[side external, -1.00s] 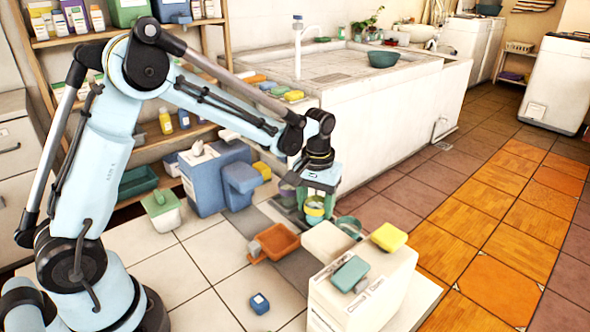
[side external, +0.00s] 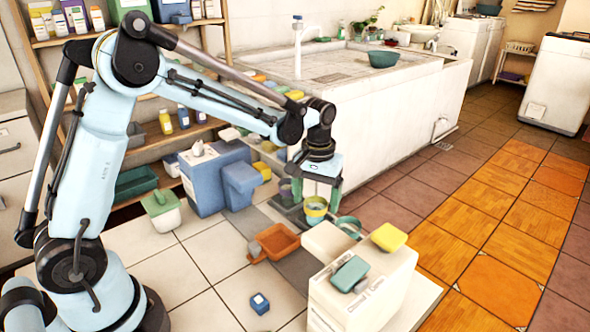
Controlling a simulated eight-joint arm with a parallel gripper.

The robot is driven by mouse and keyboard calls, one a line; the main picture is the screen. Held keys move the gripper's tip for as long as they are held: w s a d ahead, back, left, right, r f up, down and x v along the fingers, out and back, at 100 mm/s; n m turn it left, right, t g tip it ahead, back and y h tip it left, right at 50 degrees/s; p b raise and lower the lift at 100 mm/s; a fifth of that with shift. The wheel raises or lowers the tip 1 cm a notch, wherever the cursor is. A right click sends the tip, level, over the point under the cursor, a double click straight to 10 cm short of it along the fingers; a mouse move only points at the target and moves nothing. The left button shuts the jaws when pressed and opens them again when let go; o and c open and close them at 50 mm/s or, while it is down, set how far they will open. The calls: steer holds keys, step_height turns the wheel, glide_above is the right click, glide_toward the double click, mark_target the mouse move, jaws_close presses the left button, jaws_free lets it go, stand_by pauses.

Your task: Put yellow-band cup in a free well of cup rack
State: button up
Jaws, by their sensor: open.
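The yellow-band cup (side external: 315,209) stands upright at the right end of the low grey cup rack (side external: 285,209). It appears to be in a well, but its base is too small and hidden to be certain. My gripper (side external: 318,201) is open above the cup, with its green fingers at either side of the cup's top. The picture is too small to tell whether they touch it. A purple cup (side external: 286,192) is at the left part of the rack, partly behind my left finger.
An orange tray (side external: 279,241) lies left and in front of the rack. A white box (side external: 362,290) carrying a teal block (side external: 350,273) and a yellow block (side external: 389,237) stands close at the right front. The white basin (side external: 400,120) rises behind. A blue bin (side external: 207,180) stands left.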

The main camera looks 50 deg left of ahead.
step_height(320, 180, up, 10)
steer(key=f, duration=0.1)
steer(key=s+m+t, duration=0.4)
steer(key=s+t, duration=0.3)
steer(key=s, duration=0.8)
steer(key=shift+f+m, duration=0.25)
steer(key=shift+m, duration=0.15)
